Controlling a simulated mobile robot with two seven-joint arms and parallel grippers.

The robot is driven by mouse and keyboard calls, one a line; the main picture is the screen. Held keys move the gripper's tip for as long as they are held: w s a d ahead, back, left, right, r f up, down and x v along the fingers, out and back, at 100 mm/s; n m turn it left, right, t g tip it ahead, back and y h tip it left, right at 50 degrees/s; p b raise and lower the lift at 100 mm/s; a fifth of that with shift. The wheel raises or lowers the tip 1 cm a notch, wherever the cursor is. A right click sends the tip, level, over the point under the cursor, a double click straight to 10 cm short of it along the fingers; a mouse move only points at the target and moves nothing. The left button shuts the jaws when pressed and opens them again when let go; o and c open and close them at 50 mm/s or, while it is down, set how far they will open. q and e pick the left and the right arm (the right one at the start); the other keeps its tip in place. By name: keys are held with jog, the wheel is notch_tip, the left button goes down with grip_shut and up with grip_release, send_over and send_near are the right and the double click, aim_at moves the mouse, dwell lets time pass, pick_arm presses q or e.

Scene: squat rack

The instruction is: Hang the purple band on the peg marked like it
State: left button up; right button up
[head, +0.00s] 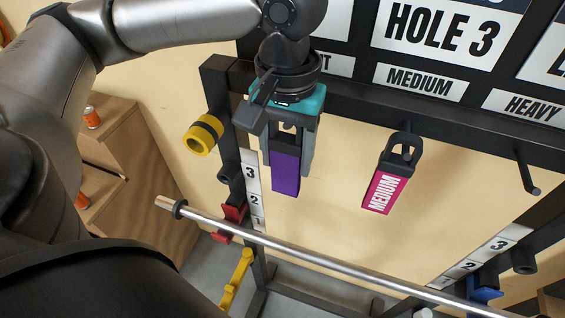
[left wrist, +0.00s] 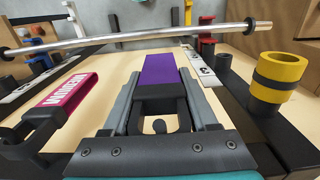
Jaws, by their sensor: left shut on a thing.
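The purple band (head: 286,176) hangs with its black loop up, between the two fingers of my left gripper (head: 287,165), which is shut on it. It is at the rack's crossbar under the left label (head: 333,64), of which only a final T shows. In the left wrist view the purple strap (left wrist: 160,72) points away from the fingers (left wrist: 160,112). A dark round end, perhaps a peg (left wrist: 158,126), shows at the black loop; I cannot tell whether it passes through. The band's printed word is hidden. My right gripper is not in view.
A pink MEDIUM band (head: 384,190) hangs under the MEDIUM label (head: 419,80). A bare peg (head: 528,172) sticks out under the HEAVY label (head: 524,105). A steel bar (head: 330,262) crosses below. A yellow-and-black roll (head: 203,135) is on the left upright.

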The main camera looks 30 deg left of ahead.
pick_arm(q)
jog(key=shift+w+a+f+b, duration=0.15)
jog(key=shift+w+b, duration=0.15)
jog(key=shift+w, duration=0.3)
jog(key=shift+w+a+f+p, duration=0.1)
jog(key=shift+w+f+p, duration=0.05)
jog(key=shift+w+p, duration=0.4)
jog(key=shift+w+f+p, duration=0.1)
jog(key=shift+f+p, duration=0.05)
jog(key=shift+p, duration=0.25)
jog(key=o, duration=1.5)
jog(key=shift+c, duration=0.2)
notch_tip(320, 180, up, 15)
jog(key=shift+r+p, duration=0.1)
jog(key=shift+p, duration=1.15)
